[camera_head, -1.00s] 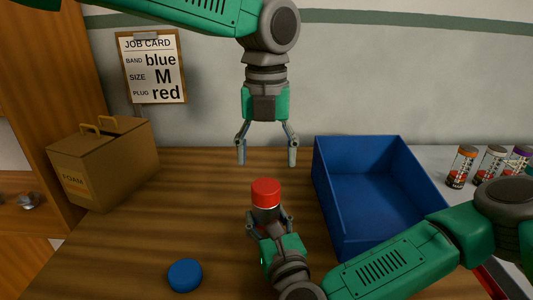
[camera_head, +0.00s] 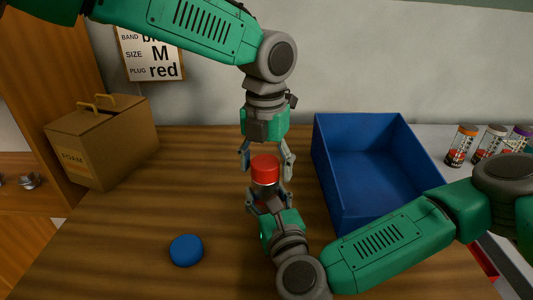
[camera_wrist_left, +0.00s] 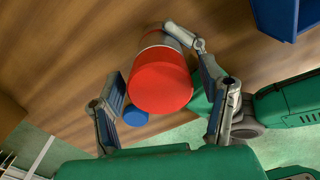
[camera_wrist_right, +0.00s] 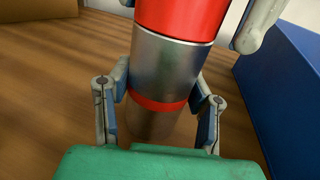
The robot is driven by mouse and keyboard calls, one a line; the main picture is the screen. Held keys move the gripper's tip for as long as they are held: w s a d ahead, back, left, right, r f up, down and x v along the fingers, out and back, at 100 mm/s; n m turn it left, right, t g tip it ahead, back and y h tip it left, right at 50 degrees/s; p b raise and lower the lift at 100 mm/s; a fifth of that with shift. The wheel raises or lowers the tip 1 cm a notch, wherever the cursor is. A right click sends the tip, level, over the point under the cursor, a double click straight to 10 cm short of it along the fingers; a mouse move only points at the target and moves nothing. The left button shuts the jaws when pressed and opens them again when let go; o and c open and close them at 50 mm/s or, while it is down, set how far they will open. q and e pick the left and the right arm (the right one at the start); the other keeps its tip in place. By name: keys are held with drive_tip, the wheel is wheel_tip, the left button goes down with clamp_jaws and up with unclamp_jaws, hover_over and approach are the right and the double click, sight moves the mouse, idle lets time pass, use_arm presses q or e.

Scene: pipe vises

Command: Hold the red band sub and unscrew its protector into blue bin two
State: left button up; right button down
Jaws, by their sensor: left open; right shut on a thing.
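The sub is a metal cylinder (camera_wrist_right: 163,64) with a red band (camera_wrist_right: 158,103) and a red protector (camera_head: 265,168) on its top end. My right gripper (camera_head: 268,200) is shut on the sub's metal body and holds it upright over the table, as the right wrist view also shows. My left gripper (camera_head: 267,170) points down from above, open, with its fingers on either side of the red protector. In the left wrist view the protector (camera_wrist_left: 160,82) sits between the open fingers, with gaps visible. The blue bin (camera_head: 375,180) stands to the right.
A blue round cap (camera_head: 186,250) lies on the wooden table, left front. A cardboard foam box (camera_head: 103,145) stands at the left. Several banded jars (camera_head: 461,146) stand beyond the bin at right. A job card (camera_head: 152,55) hangs on the wall.

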use_arm(q)
drive_tip(key=shift+f, duration=0.1)
drive_tip(key=c, duration=1.2)
drive_tip(key=n, duration=2)
drive_tip(key=shift+d, duration=0.15)
